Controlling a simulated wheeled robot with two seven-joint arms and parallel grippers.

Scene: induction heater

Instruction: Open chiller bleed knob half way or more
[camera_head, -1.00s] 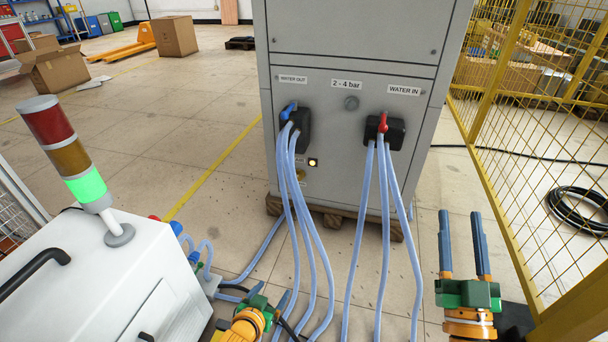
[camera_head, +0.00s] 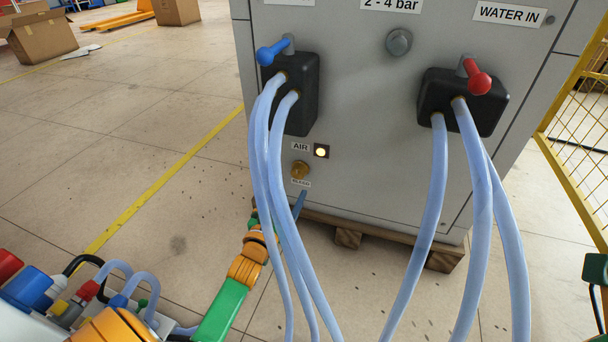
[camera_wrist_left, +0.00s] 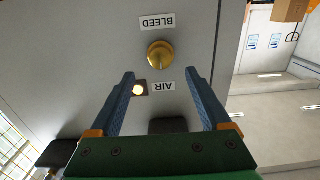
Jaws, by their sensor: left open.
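The chiller bleed knob is a round brass knob (camera_head: 300,170) low on the grey chiller front, between the AIR label above and the BLEED label below. In the left wrist view the brass knob (camera_wrist_left: 160,54) shows upside down, just beyond the fingertips and roughly centred between them. My left gripper (camera_head: 298,203) is below the knob, partly hidden behind the pale blue hoses. Its two blue fingers are spread in the left wrist view (camera_wrist_left: 160,74), with nothing between the tips; they look apart from the knob. The fingers of my right gripper are not in view.
Pale blue hoses (camera_head: 286,200) hang from the left black block (camera_head: 300,105) close by my left arm. More hoses hang from the right block (camera_head: 450,100). A lit indicator (camera_head: 321,151) sits above the knob. The yellow fence (camera_head: 575,185) stands at right.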

